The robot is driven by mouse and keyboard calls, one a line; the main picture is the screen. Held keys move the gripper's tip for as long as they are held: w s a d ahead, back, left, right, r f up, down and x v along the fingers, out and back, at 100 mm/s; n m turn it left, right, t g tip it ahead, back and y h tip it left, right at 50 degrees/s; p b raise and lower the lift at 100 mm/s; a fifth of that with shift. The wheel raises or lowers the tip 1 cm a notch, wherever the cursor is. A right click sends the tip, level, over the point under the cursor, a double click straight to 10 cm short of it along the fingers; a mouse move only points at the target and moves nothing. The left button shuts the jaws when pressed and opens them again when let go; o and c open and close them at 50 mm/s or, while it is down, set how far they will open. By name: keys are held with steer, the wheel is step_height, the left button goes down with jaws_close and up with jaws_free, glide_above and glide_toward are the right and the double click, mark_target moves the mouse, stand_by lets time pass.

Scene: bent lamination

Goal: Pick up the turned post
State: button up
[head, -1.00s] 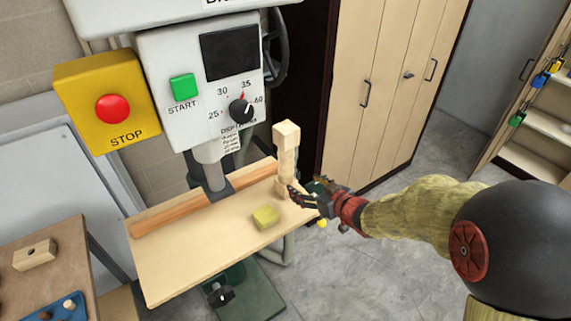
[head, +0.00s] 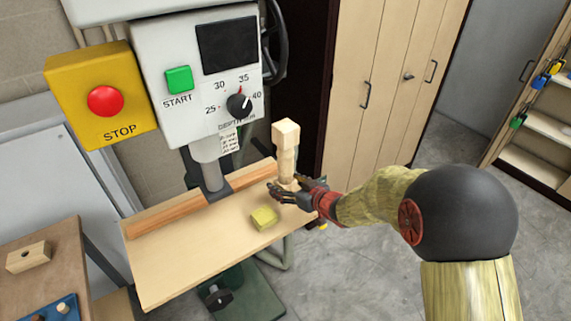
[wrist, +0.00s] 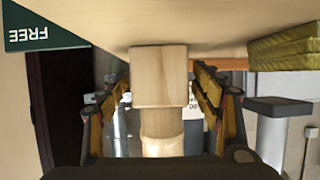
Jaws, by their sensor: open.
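The turned post (head: 286,150) is pale wood with a square top block and a rounded middle. It stands upright on the drill table (head: 190,255), near its right edge. My gripper (head: 275,191) is at the post's lower part, reaching in from the right, low over the table. In the wrist view, which shows the scene upside down, the post (wrist: 160,75) lies between the two spread fingers, with visible gaps on both sides. My gripper is open and not closed on it. The fingers partly hide the post's foot in the head view.
A yellow-green block (head: 264,218) lies on the table just in front of my gripper. A wooden fence (head: 165,215) runs along the table's back, under the drill press (head: 198,70). The table's front left is clear. A side bench (head: 45,265) stands at left.

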steer(key=shift+c, duration=0.4)
steer(key=c, duration=1.5)
steer(key=shift+r, duration=0.15)
steer(key=shift+c, duration=0.4)
